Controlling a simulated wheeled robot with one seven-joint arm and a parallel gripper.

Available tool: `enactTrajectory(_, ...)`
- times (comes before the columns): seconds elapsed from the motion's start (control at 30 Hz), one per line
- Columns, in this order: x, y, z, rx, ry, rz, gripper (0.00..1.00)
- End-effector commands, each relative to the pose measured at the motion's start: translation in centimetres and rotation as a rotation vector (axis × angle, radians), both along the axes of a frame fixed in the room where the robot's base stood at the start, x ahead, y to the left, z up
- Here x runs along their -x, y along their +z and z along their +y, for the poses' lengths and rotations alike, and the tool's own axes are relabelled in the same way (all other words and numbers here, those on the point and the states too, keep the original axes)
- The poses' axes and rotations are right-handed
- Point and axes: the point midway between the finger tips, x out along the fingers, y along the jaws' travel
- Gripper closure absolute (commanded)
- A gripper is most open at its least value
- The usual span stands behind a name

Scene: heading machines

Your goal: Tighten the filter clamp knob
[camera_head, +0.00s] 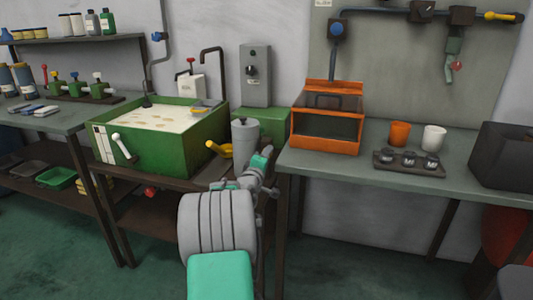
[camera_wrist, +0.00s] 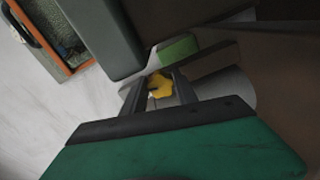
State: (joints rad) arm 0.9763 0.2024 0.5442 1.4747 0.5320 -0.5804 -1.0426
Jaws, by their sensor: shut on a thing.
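In the wrist view, a yellow lobed knob (camera_wrist: 160,85) sits between the two dark fingers of my gripper (camera_wrist: 160,92). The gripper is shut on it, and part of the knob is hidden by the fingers. In the head view, my arm reaches to the grey filter canister (camera_head: 245,142) beside the green tank. My fingertips and the gripped knob cannot be made out there. A yellow handle-like part (camera_head: 224,151) shows just left of the canister.
The green tank (camera_head: 160,150) of pale liquid stands left of the canister. A grey control box (camera_head: 255,76) is behind it. An orange open-fronted box (camera_head: 327,141), a dark tray (camera_head: 385,161) and two cups stand on the right bench (camera_head: 335,170). Shelves and benches limit room at left.

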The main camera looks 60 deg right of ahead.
Motion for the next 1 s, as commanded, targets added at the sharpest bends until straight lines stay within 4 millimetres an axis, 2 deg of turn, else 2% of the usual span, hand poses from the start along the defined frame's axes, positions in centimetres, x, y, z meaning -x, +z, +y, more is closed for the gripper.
enactTrajectory(0.4, 0.05, 0.04, 0.01, 0.029, 0.000, 0.202, 1.00)
enactTrajectory(0.97, 0.04, -0.04, 0.02, 0.034, -0.001, 0.230, 1.00)
enactTrajectory(1.0, 0.04, -0.04, 0.02, 0.034, -0.001, 0.230, 0.62)
